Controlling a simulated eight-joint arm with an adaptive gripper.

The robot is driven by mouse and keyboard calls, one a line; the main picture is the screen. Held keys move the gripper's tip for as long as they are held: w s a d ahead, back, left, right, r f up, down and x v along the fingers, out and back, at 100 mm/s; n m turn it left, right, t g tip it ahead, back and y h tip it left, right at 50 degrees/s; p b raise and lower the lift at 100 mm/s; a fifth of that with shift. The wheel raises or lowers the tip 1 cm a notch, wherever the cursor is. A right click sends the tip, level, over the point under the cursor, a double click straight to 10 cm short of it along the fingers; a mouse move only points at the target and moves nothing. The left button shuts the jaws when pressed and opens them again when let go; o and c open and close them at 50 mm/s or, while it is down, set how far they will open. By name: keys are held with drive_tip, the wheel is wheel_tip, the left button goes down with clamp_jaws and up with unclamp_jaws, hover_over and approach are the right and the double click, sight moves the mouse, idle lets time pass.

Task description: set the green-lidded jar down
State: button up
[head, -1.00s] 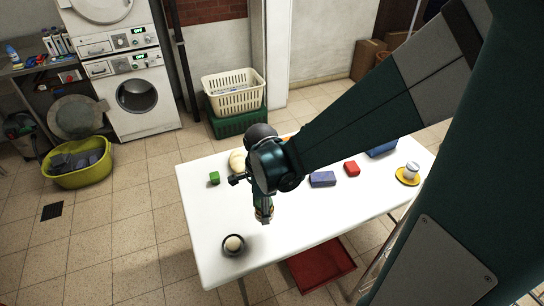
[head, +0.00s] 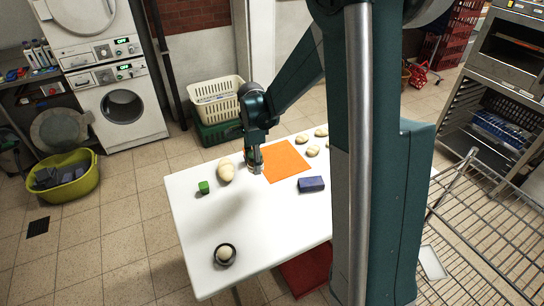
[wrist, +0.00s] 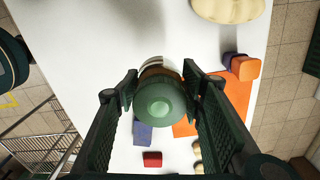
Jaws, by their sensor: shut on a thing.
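My gripper (head: 255,160) is shut on the green-lidded jar (wrist: 160,106), with a finger on each side in the wrist view. The jar's round green lid faces the wrist camera, and part of its body shows beyond it. In the head view the jar is small below my gripper, near the left edge of the orange mat (head: 283,163) on the white table (head: 190,228). It appears held above the table; the gap under it is hard to judge. Part of the mat also shows in the wrist view, right of the jar.
A pale lumpy item (head: 226,173) and a green block (head: 203,187) lie left of my gripper. A blue block (head: 311,184) lies right, several pale lumps (head: 313,151) behind it. A dark round dish (head: 225,254) stands at front left. The left-middle table is clear.

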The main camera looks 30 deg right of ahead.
drive_tip(key=w+d+f+p, duration=0.1)
drive_tip(key=w+d, duration=1.4)
drive_tip(key=w, duration=0.1)
drive_tip(key=shift+d+f, duration=0.15)
drive_tip(key=shift+f, duration=0.2)
drive_tip(key=shift+s, duration=0.1)
drive_tip(key=shift+f, duration=0.1)
drive_tip(key=shift+f+b, duration=0.45)
drive_tip(key=shift+f, duration=2.55)
drive_tip(key=shift+f+b, duration=0.35)
drive_tip(key=shift+f, duration=1.55)
drive_tip(key=shift+f, duration=0.15)
drive_tip(key=o, duration=1)
